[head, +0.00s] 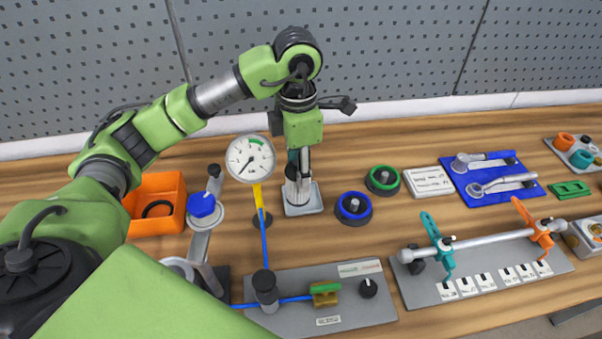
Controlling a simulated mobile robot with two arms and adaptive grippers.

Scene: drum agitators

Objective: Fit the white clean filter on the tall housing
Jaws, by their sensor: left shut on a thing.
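My left gripper (299,174) points down and is shut on a pale cylinder (291,195), which looks like the white filter. The cylinder is upright, directly over a small grey square base (304,208). The fingers cover much of it, and I cannot tell whether it is held above the base or touches it. A teal part shows just behind the fingers. I cannot make out the tall housing for certain; the gripper may hide it. My right gripper is not in view.
A pressure gauge (250,159) on a yellow and blue stem stands close left. An orange bin (157,203) is farther left. A blue ring (353,208) and a green ring (382,180) sit right. A grey valve panel (350,318) lies in front, a pipe rack (490,281) front right.

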